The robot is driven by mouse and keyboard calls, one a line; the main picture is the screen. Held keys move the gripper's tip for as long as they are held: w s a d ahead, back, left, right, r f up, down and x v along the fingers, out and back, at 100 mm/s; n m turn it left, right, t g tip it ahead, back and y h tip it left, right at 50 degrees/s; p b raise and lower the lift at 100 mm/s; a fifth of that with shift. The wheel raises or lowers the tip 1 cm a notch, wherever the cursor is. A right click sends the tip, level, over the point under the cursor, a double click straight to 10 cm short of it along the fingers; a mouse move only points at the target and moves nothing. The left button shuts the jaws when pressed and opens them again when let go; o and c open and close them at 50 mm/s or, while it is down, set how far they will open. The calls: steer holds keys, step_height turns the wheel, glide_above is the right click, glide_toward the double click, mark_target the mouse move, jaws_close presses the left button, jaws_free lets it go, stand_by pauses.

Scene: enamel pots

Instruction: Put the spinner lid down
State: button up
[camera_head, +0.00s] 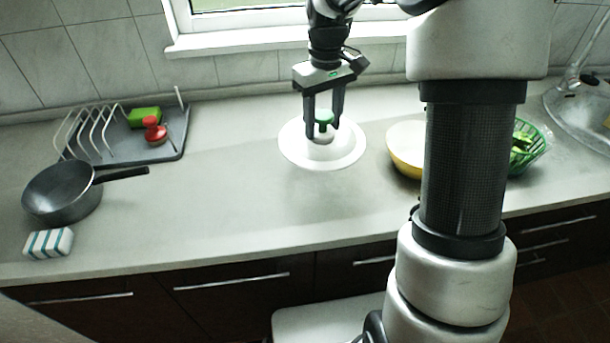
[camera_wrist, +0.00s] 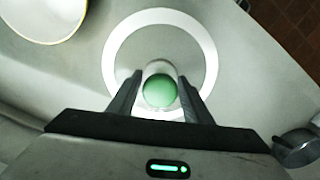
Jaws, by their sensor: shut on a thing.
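The spinner lid (camera_head: 345,155) is a round white disc with a green knob (camera_head: 324,117) in its middle. It is level and low over the middle of the counter; I cannot tell whether it touches the surface. My gripper (camera_head: 324,132) points straight down, its two dark fingers closed on either side of the knob. The wrist view shows the lid's pale outer ring (camera_wrist: 204,45), with a greyer inner area and the green knob (camera_wrist: 160,90) between the fingertips (camera_wrist: 160,84).
A yellow-and-white bowl (camera_head: 405,150) stands close to the lid's right, with a green basket (camera_head: 532,145) beyond, partly behind my arm. A frying pan (camera_head: 62,192), sponge (camera_head: 48,243) and dish rack (camera_head: 115,150) are at left. Counter (camera_head: 220,200) left of the lid is clear.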

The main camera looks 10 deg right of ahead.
steer(key=shift+a+f, duration=0.1)
steer(key=shift+a, duration=0.35)
step_height(320, 180, down, 10)
steer(key=shift+r+b, duration=0.1)
steer(key=shift+b, duration=0.65)
steer(key=o, duration=1.6)
steer(key=shift+f, duration=0.25)
steer(key=shift+r, duration=0.15)
